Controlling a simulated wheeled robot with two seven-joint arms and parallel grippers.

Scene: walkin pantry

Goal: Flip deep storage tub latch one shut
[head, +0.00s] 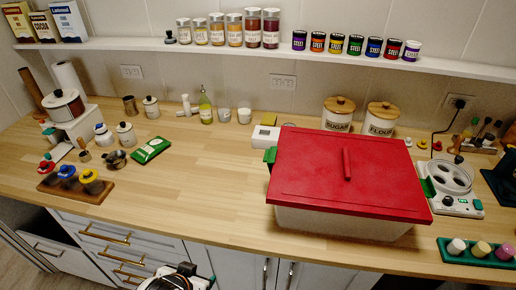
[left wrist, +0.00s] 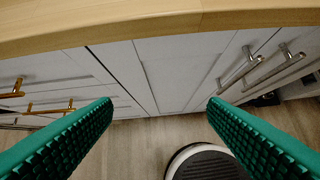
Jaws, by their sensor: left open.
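The deep storage tub (head: 340,222) has a pale body and stands on the counter right of centre. Its red lid (head: 310,180) with a red bar handle lies on top. A green latch (head: 270,156) juts out at the tub's left side; I cannot tell exactly how it is angled. A green part also shows by the tub's right side, but I cannot tell whether it is a latch. My left gripper (head: 177,278) is low in front of the counter edge, well away from the tub. In the left wrist view its green-padded fingers (left wrist: 160,104) are apart and empty. My right gripper is not seen.
The wooden counter (head: 205,200) is clear left of the tub. A green packet (head: 151,150) and a wooden holder (head: 75,186) lie farther left. Canisters (head: 338,113) stand behind the tub, a white appliance (head: 452,190) to its right. Drawer handles (left wrist: 50,108) stick out below the counter.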

